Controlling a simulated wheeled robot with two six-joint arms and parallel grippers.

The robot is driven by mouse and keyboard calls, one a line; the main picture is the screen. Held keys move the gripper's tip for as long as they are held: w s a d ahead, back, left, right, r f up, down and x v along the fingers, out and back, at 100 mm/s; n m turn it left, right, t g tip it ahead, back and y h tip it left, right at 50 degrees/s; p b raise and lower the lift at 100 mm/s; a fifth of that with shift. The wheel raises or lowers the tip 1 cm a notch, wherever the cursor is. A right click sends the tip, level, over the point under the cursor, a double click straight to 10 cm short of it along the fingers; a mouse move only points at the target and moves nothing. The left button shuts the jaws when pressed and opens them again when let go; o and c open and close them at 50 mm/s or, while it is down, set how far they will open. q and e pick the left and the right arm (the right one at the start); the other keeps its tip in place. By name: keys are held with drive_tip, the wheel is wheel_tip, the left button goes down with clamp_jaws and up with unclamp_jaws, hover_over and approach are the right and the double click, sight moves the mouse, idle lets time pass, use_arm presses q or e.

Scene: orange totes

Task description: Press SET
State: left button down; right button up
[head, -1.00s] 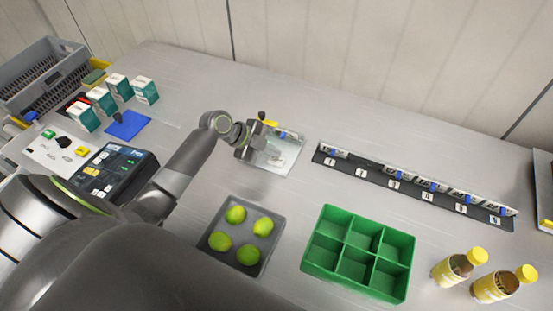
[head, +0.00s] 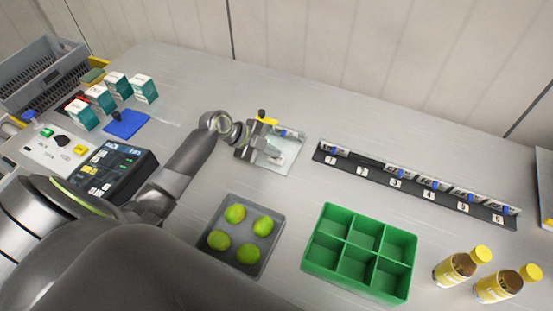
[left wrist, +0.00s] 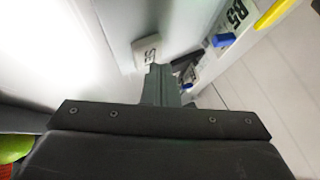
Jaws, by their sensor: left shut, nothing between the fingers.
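My left gripper (head: 274,152) is shut and empty, over a small pale fixture (head: 289,157) on the table in the head view. In the left wrist view its closed fingertips (left wrist: 160,74) are close to a small white key (left wrist: 147,50) with dark letters that start with S; the rest is covered by the fingertips. I cannot tell whether the fingertips touch the key. A white label marked B5 (left wrist: 236,14) and a blue clip (left wrist: 222,40) are to the right of it. My right gripper is not in view.
A black rail (head: 400,181) with numbered slots lies to the right. In front are a grey tray (head: 268,262) of green fruit, a green divided box (head: 310,256) and two yellow-capped bottles (head: 455,269).

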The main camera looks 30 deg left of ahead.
sight(273, 158)
use_arm(q)
drive_tip(key=shift+f+b, duration=0.5)
drive_tip(key=shift+b, duration=0.05)
idle(0.7)
drive_tip(key=shift+r, duration=0.1)
idle(0.3)
drive_tip(key=shift+r+p, duration=0.6)
drive_tip(key=shift+r, duration=0.2)
drive_tip(key=shift+r+p, duration=1.65)
drive_tip(key=shift+r, duration=0.9)
